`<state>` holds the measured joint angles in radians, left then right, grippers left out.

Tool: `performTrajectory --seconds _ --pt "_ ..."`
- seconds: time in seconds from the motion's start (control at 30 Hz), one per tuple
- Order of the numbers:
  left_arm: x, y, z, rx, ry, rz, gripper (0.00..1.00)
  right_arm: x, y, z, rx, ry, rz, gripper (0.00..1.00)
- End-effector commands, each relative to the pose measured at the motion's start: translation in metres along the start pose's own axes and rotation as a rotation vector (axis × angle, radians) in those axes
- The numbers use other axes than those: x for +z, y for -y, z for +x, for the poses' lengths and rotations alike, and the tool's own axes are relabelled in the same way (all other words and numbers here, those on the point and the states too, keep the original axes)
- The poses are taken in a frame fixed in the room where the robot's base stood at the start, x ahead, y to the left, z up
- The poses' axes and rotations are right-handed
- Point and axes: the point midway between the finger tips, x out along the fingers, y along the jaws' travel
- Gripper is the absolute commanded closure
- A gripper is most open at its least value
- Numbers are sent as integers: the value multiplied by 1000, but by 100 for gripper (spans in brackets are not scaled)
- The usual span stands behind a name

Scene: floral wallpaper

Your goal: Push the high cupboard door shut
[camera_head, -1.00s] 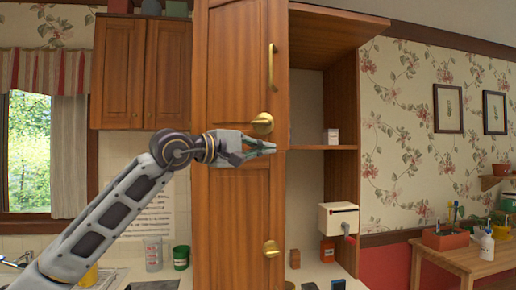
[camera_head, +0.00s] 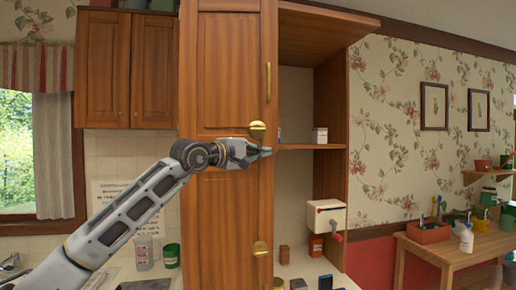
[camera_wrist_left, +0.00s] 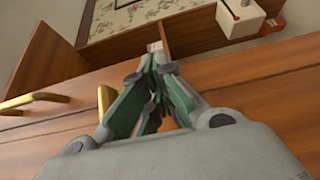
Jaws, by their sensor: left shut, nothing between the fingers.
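The tall wooden cupboard door (camera_head: 225,80) stands ajar in the head view, with the open shelves showing to its right. My left gripper (camera_head: 266,152) is shut and empty, in front of the door's right edge just below the upper knob. I cannot tell whether it touches the door. My right gripper is out of view.
A wooden shelf (camera_head: 310,147) holds a small white box (camera_head: 320,135). Below it are a white box with a red handle (camera_head: 326,214) and small items on the counter. A wall cupboard (camera_head: 125,65) hangs left. A side table (camera_head: 450,246) with pots stands right.

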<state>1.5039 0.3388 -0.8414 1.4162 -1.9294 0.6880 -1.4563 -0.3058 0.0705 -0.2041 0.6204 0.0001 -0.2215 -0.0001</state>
Motion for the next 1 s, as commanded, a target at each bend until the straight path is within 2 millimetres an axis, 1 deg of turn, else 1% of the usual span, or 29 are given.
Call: performTrajectory --seconds 0.03,0.13,0.33,0.5,0.63,1.0 --pt "-3 -3 4 -1 0 -3 100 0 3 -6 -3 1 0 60" --pt "-9 -2 10 -1 0 -2 100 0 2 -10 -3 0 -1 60" --pt "-16 -1 17 0 0 -1 100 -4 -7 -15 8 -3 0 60" --pt "-18 0 19 -1 0 0 100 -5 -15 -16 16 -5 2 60" --pt "-18 0 19 -1 0 0 100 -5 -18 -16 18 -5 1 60" --pt "-18 0 18 0 0 0 100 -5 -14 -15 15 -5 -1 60"
